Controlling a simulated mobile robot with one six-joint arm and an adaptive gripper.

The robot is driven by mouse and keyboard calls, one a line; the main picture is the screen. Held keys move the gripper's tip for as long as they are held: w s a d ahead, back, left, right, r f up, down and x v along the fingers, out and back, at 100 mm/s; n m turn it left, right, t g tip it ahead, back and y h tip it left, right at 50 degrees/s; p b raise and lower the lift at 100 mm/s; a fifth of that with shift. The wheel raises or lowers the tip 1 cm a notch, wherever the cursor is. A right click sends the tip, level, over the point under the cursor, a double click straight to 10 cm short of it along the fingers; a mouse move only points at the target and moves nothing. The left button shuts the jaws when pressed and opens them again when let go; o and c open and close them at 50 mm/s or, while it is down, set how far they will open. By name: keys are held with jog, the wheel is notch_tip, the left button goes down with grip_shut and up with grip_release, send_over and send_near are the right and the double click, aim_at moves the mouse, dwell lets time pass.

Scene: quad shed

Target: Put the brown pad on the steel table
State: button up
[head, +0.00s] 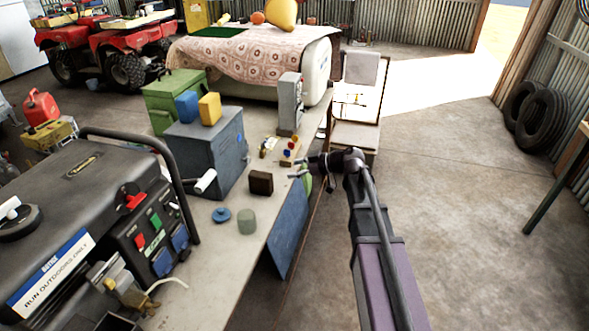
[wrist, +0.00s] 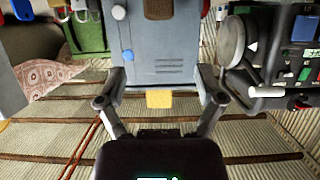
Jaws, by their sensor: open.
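The brown pad (head: 261,182) is a small dark brown block. It sits on the long pale bench (head: 218,268), in front of the blue-grey box. My gripper (head: 297,167) is open and empty, just to the right of the pad over the bench's right edge, apart from it. In the wrist view, my open fingers (wrist: 162,78) have nothing between them that they touch. A brown block at the top edge there (wrist: 158,8) looks like the pad, partly cut off. I cannot tell for sure which surface is the steel table.
The blue-grey box (head: 206,150) carries a blue and a yellow block (head: 209,108). A green cylinder (head: 247,222) and blue disc (head: 221,215) lie near the pad. A black generator (head: 95,210) fills the left. Open floor (head: 470,240) lies at right; tyres (head: 540,120) lean on the wall.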

jog(key=s+d+f+m+g+h, duration=0.1)
jog(key=s+d+f+m+h, duration=0.3)
jog(key=s, duration=0.3)
jog(key=s+d+f+m+g+h, duration=0.2)
jog(key=s+d+f+m+h, duration=0.1)
jog(key=s, duration=0.5)
jog(key=s+d+f+m+g+h, duration=0.1)
jog(key=s+d+f+m+h, duration=0.3)
jog(key=s+m, duration=0.3)
jog(key=shift+s+d+f+g+h, duration=0.3)
jog(key=shift+d+h, duration=0.25)
jog(key=shift+h, duration=0.35)
